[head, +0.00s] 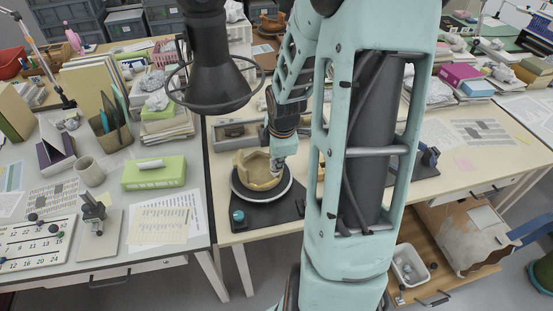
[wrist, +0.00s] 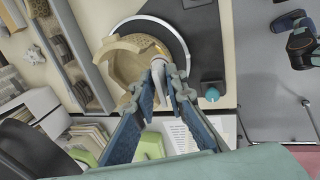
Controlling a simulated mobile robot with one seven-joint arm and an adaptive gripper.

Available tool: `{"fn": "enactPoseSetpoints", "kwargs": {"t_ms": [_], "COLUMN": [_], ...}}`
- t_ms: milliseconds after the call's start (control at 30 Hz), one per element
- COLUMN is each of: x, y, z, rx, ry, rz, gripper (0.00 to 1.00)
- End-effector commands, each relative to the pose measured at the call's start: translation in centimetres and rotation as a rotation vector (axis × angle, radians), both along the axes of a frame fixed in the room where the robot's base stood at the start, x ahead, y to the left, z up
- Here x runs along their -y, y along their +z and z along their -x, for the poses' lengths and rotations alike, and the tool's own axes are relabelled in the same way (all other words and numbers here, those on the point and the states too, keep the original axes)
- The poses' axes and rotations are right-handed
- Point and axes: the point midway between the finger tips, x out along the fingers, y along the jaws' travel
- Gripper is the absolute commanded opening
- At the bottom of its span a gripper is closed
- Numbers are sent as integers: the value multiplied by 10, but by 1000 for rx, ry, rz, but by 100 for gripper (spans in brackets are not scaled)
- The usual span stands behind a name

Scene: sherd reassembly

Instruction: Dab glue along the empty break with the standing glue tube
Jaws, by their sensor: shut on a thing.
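A beige, incomplete pottery bowl (head: 258,168) stands on a round turntable with a pale rim (head: 262,197). In the wrist view the bowl (wrist: 125,64) shows a broken, uneven wall and an open interior; the turntable rim (wrist: 178,42) curves behind it. My gripper (head: 277,160) is at the bowl's right side. In the wrist view my gripper (wrist: 160,80) is shut on a slim white-grey tube (wrist: 158,73), held next to the bowl's wall. The fingers hide part of the tube and the near wall. I cannot tell whether the tube touches the break.
The turntable sits on a dark mat (head: 287,214) with a teal-topped knob (head: 238,216) at its front left. A grey compartment tray (head: 236,133) lies behind the bowl. A dark ring-shaped lamp or stand (head: 214,88) hangs at upper left.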

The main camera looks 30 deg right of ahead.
Motion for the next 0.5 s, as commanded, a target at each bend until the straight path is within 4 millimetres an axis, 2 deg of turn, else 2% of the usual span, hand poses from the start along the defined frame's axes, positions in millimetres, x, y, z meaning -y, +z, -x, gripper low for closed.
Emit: {"fn": "enactPoseSetpoints", "kwargs": {"t_ms": [500], "x": [-1], "y": [27], "z": [6], "rx": [0], "ry": [0], "rz": [0], "gripper": [0]}}
